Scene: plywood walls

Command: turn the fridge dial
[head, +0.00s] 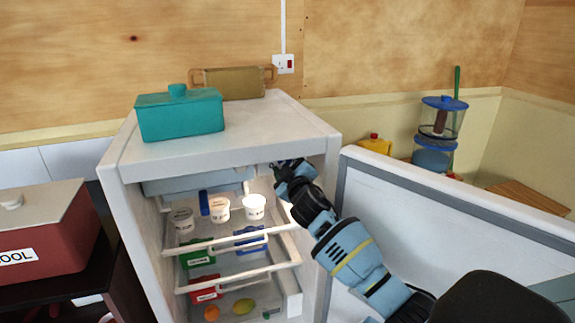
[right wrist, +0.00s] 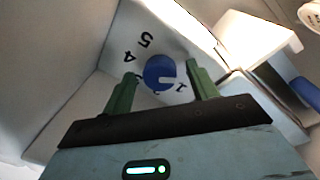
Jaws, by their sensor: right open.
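The fridge dial is a round blue knob (right wrist: 160,73) with a pale notch, set on a white panel (right wrist: 190,32) with black numbers around it; 1, 4 and 5 are readable. It shows in the right wrist view only. My right gripper (right wrist: 163,82) is open, with one green finger on each side of the dial; I cannot tell whether they touch it. In the head view my right gripper (head: 278,165) is inside the upper right of the open fridge (head: 130,165), under its top, and the dial is hidden there. My left gripper is not in view.
The fridge door (head: 440,205) stands open at the right. White tubs (head: 254,206) stand on the upper shelf, with boxes and fruit below. A teal box (head: 180,115) and a tan tray (head: 233,82) are on top. A red box (head: 45,235) is at the left.

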